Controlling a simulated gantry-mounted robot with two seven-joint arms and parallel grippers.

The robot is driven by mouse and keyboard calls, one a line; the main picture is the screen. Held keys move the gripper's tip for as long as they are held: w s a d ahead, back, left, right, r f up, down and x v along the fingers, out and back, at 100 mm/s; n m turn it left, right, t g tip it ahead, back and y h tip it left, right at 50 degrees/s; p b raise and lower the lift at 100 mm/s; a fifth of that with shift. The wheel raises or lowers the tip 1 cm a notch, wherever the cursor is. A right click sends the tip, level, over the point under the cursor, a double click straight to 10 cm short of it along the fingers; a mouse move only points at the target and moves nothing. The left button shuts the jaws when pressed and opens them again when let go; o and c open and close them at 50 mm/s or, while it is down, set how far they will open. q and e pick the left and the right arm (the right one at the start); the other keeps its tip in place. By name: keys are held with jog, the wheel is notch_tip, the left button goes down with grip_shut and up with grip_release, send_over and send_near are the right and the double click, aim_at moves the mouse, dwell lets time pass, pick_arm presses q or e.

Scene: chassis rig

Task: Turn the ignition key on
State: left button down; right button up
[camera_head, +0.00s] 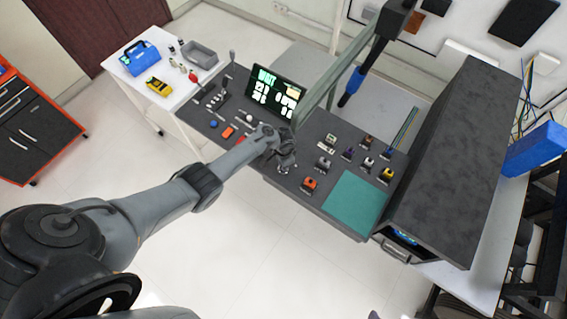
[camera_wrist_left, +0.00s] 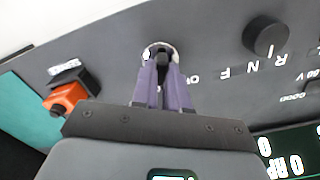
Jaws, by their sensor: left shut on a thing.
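My left gripper (camera_head: 284,162) is over the middle of the dark control panel (camera_head: 311,138), its fingers pointing down at the panel. In the left wrist view, the purple fingers (camera_wrist_left: 163,85) are closed together on a small dark key (camera_wrist_left: 163,57). The key sits at a round silver-rimmed ignition switch (camera_wrist_left: 146,52) in the panel. The fingers hide most of the key, so its turn angle cannot be told. In the head view the gripper hides the key and switch. My right gripper does not show.
An orange switch (camera_wrist_left: 68,97) and a black round knob (camera_wrist_left: 265,36) flank the ignition. A lit display (camera_head: 275,92) stands behind the gripper. Several small switches and a teal mat (camera_head: 355,202) lie to the right. A large dark box (camera_head: 455,160) rises beyond.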

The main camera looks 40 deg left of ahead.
pick_arm(q)
jog(key=shift+m, duration=0.3)
jog(key=c, duration=1.1)
grip_release()
jog(key=shift+c, duration=0.2)
jog(key=shift+r+p, duration=0.3)
jog(key=shift+r, duration=0.2)
notch_tip(320, 180, up, 10)
jog(key=p, duration=0.3)
jog(key=shift+f, duration=0.15)
